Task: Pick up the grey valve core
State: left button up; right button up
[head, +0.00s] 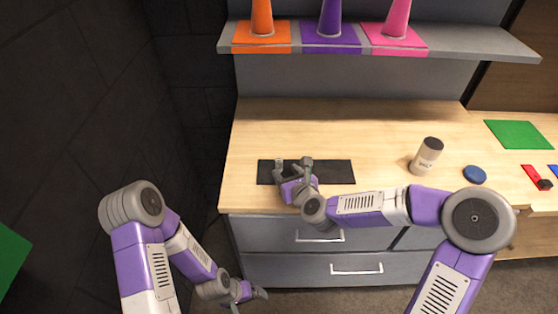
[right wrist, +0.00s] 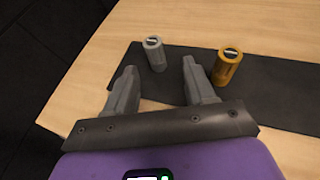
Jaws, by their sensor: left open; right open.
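The grey valve core (right wrist: 154,54) is a short ridged cylinder standing upright on a dark mat (right wrist: 185,62), near the mat's left end in the right wrist view. My right gripper (right wrist: 159,68) is open and empty. The core stands just beyond its fingertips, roughly in line with the gap between them. In the head view my right gripper (head: 293,164) is over the dark mat (head: 335,172), and the core cannot be told clearly from the fingers. My left gripper (head: 250,300) is open and empty, low beside the drawers, away from the worktop.
A similar gold valve core (right wrist: 227,66) stands close to the right of the right finger. A white and dark canister (head: 426,156) and a blue disc (head: 475,174) are further right on the worktop (head: 300,125). A shelf with cones (head: 331,20) overhangs the back.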

aim_at(280, 167)
jog(key=x, duration=0.4)
jog(key=shift+w+a+r, duration=0.1)
jog(key=shift+a+r, duration=0.2)
jog(key=shift+w+a+f+b, duration=0.25)
jog(key=shift+w+b, duration=0.1)
jog(key=shift+w, duration=0.25)
jog(key=shift+d, duration=0.1)
jog(key=shift+c, duration=0.3)
grip_shut()
